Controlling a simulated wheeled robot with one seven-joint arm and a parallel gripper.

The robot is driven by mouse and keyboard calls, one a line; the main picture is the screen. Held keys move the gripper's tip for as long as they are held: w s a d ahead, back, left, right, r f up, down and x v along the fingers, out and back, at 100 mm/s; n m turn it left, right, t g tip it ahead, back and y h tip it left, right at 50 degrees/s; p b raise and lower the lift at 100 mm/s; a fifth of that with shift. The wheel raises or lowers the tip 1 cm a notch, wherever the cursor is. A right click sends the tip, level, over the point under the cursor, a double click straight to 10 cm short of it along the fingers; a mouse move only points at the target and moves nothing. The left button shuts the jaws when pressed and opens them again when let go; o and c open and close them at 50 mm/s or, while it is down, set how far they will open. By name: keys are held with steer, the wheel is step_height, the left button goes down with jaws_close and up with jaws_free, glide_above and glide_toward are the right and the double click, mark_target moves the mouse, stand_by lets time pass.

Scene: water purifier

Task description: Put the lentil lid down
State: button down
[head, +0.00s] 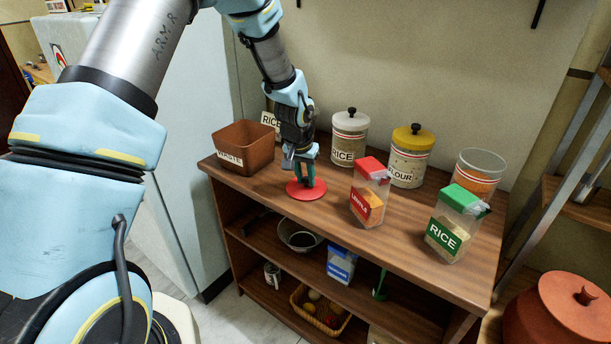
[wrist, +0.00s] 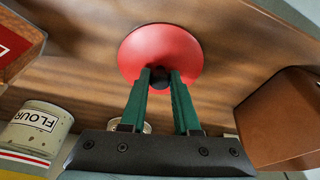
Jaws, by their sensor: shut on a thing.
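The lentil lid is a round red disc with a dark knob (head: 306,189). It lies flat at the shelf top's front left, on or very close to the wood; I cannot tell if there is a gap. It also shows in the wrist view (wrist: 160,48). My gripper (head: 307,182) points down over it, and its green fingers (wrist: 160,78) are shut on the black knob. An open jar with orange contents (head: 480,174) stands without a lid at the right end of the shelf top.
The wooden shelf top (head: 270,182) is bare around the lid. A brown bin (head: 244,150) stands to the left. A red-topped packet (head: 369,192) is close on the right, then a green-topped rice packet (head: 456,224). Rice (head: 349,137) and flour (head: 409,157) canisters stand behind.

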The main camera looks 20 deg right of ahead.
steer(key=c, duration=1.1)
jaws_free()
steer(key=shift+f, duration=0.15)
steer(key=o, duration=0.5)
steer(key=shift+c, duration=0.2)
